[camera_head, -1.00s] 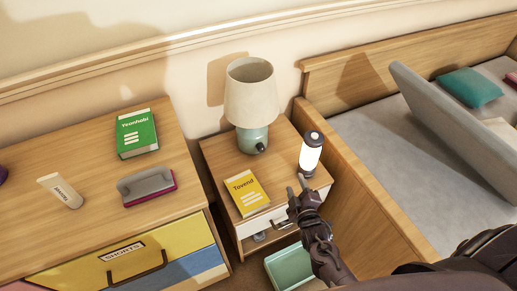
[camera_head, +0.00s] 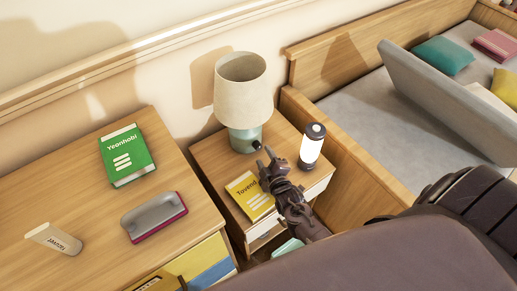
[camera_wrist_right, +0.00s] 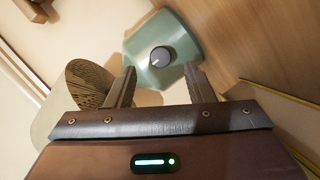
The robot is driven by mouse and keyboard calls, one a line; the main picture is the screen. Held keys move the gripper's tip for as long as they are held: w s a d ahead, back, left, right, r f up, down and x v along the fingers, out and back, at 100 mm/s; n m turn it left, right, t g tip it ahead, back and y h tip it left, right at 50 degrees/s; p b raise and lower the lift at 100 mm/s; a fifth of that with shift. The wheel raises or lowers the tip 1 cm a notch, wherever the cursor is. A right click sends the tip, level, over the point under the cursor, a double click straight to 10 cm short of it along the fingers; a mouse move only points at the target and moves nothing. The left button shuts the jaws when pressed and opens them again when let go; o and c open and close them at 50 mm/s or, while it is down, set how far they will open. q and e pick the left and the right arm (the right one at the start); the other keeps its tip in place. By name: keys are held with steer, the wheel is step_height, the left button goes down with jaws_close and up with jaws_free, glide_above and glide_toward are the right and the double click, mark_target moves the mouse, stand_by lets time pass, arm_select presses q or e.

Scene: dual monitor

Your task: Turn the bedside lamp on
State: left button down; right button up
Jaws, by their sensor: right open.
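The bedside lamp has a beige shade (camera_head: 243,88) and a green base (camera_head: 243,140), and stands upright on the nightstand (camera_head: 211,157). A dark round knob (camera_head: 256,145) sits on the front of the base. In the right wrist view the green base (camera_wrist_right: 180,35) and its knob (camera_wrist_right: 160,56) lie ahead, between the fingers in the picture. My right gripper (camera_head: 265,160) is open and empty, just in front of the knob; its fingers also show in the right wrist view (camera_wrist_right: 161,88). They appear apart from the knob. My left gripper is not in view.
A lit lantern (camera_head: 311,146) stands right of my right gripper. A dresser with a green book (camera_head: 126,154) and a brush (camera_head: 153,215) is at left. The bed (camera_head: 372,127) is at right.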

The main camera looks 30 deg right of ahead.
mark_target(259, 148)
steer(key=x, duration=0.4)
steer(key=shift+w+f, duration=0.1)
steer(key=shift+w, duration=0.25)
steer(key=shift+c, duration=0.2)
steer(key=c, duration=1)
steer(key=shift+o, duration=0.2)
